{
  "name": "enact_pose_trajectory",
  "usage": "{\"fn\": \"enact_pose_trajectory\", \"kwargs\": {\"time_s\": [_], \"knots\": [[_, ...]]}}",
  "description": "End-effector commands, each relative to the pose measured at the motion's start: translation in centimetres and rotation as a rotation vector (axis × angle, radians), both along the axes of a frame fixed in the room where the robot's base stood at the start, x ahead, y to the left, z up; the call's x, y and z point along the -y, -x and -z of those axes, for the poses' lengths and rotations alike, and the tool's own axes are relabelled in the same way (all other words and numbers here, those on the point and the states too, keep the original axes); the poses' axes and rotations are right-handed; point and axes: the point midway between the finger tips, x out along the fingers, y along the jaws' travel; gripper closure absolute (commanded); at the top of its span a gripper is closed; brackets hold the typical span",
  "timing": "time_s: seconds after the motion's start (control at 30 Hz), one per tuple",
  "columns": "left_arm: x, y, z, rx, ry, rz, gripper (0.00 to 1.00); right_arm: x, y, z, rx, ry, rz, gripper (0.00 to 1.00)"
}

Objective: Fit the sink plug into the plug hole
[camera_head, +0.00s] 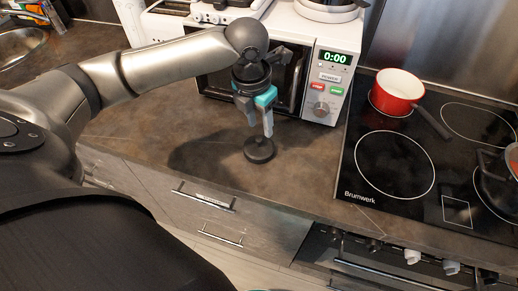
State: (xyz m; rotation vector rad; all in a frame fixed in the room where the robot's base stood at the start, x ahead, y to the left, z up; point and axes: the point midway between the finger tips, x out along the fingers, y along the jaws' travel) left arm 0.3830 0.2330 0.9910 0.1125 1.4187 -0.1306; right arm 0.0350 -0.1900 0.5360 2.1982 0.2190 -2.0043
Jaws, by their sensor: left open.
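The black round sink plug (259,152) lies on the dark countertop in front of the microwave. My left gripper (258,132) points down just above it, with its fingers apart. The fingertips are close to the plug's top; I cannot tell whether they touch it. The steel sink (18,46) shows only in part at the upper left edge. The plug hole cannot be made out. My right gripper is not in view.
The microwave (318,88) stands close behind the gripper, with things on top. A stove (393,165) lies to the right, with a red pot (396,92) on it. The countertop left of the plug is mostly clear.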

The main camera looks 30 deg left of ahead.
Motion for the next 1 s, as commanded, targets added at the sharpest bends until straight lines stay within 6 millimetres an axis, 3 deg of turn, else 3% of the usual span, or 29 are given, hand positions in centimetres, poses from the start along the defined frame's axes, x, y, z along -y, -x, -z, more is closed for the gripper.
{"fn": "enact_pose_trajectory", "kwargs": {"time_s": [0.27, 0.6, 0.83, 1.0], "knots": [[-0.1, -0.1, 1.8, -0.001, -0.001, -0.001, 0.53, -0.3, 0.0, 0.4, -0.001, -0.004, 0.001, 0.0], [-0.5, -0.2, 6.4, 0.0, 0.0, 0.0, 0.53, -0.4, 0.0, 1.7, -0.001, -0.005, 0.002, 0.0], [-0.6, -0.3, 6.5, 0.002, -0.001, 0.002, 0.53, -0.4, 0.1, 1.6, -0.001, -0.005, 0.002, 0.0], [-0.6, -0.3, 6.4, 0.002, -0.001, 0.002, 0.72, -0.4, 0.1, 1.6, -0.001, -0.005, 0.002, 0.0]]}}
